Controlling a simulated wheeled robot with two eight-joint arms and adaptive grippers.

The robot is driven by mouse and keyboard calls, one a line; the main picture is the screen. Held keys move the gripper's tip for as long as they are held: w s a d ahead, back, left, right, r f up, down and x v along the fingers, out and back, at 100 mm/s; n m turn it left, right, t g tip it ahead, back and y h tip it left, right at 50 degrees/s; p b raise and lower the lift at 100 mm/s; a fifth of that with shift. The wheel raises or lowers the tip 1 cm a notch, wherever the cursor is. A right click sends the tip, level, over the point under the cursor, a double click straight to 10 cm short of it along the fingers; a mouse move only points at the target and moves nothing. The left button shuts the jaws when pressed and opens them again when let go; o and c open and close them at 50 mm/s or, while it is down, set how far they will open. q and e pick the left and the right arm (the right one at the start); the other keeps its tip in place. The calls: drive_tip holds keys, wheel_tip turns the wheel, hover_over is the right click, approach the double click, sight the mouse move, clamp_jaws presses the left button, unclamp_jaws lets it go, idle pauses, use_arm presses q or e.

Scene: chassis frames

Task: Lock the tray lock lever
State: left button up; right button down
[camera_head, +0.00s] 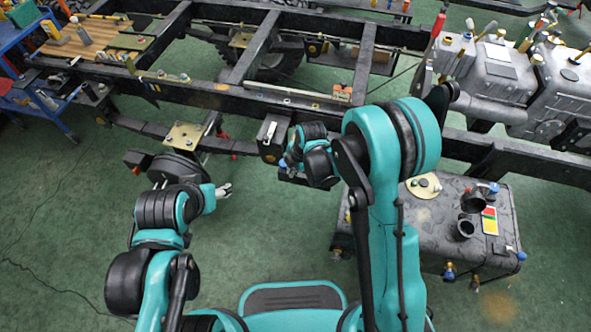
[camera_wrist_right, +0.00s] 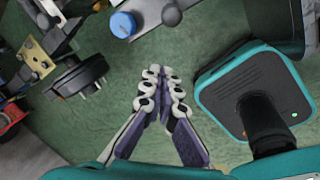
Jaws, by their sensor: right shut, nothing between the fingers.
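My right gripper (camera_wrist_right: 165,75) is shut and empty in the right wrist view, its fingertips together over the green floor. A round blue knob (camera_wrist_right: 122,24) on a grey metal part is just beyond its fingertips, to the upper left, apart from them. I cannot tell for certain which part is the tray lock lever; the blue knob may belong to it. In the head view my right arm and wrist hide most of this spot, beside the dark chassis rail (camera_head: 230,143). My left gripper (camera_head: 224,190) hangs over the floor; its finger opening is too small to judge.
A grey metal box (camera_head: 385,235) with fittings stands on the floor at the right. Grey tanks (camera_head: 490,68) with coloured caps sit on the frame at the upper right. A round black part (camera_wrist_right: 80,75) is left of my right fingers.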

use_arm(q)
wheel_tip(320, 180, down, 4)
drive_tip(key=b, duration=0.3)
drive_tip(key=shift+r, duration=0.1)
use_arm(e)
drive_tip(key=w+f, duration=0.1)
drive_tip(key=d+f, duration=0.1)
drive_tip(key=f, duration=0.1)
drive_tip(key=w+d+f, duration=0.1)
drive_tip(key=shift+w+d+f, duration=0.25)
drive_tip(key=shift+w+f, duration=0.1)
drive_tip(key=shift+w, duration=0.15)
